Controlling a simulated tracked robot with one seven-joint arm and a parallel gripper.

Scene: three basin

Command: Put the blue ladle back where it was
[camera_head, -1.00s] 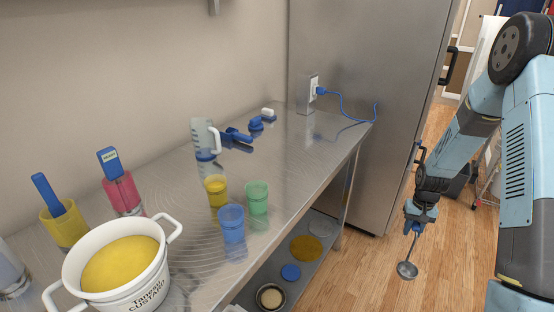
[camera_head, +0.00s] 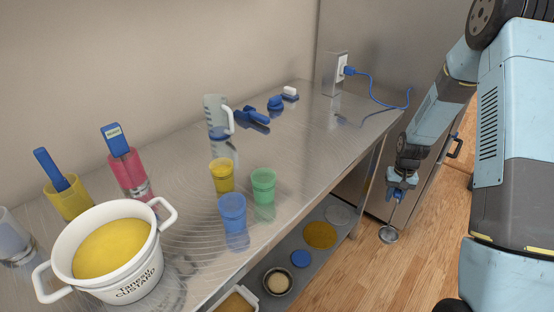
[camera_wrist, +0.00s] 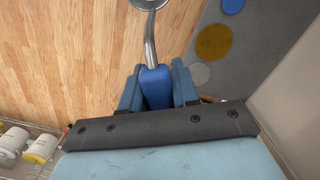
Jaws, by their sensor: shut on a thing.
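My gripper (camera_head: 402,182) hangs to the right of the steel table (camera_head: 300,145), past its edge and above the wooden floor. It is shut on the blue handle of the ladle (camera_head: 388,233), whose metal bowl hangs down below. In the wrist view my gripper (camera_wrist: 158,88) holds the blue handle of the ladle (camera_wrist: 155,85), and the metal stem runs to the top edge, where the bowl is partly cut off. On the table stands a white pot (camera_head: 140,275) of yellow custard, with several coloured cups behind and beside it.
A blue cup (camera_head: 232,210), green cup (camera_head: 263,182) and yellow cup (camera_head: 222,178) stand mid-table. A lower shelf (camera_head: 335,215) holds lids and a bowl.

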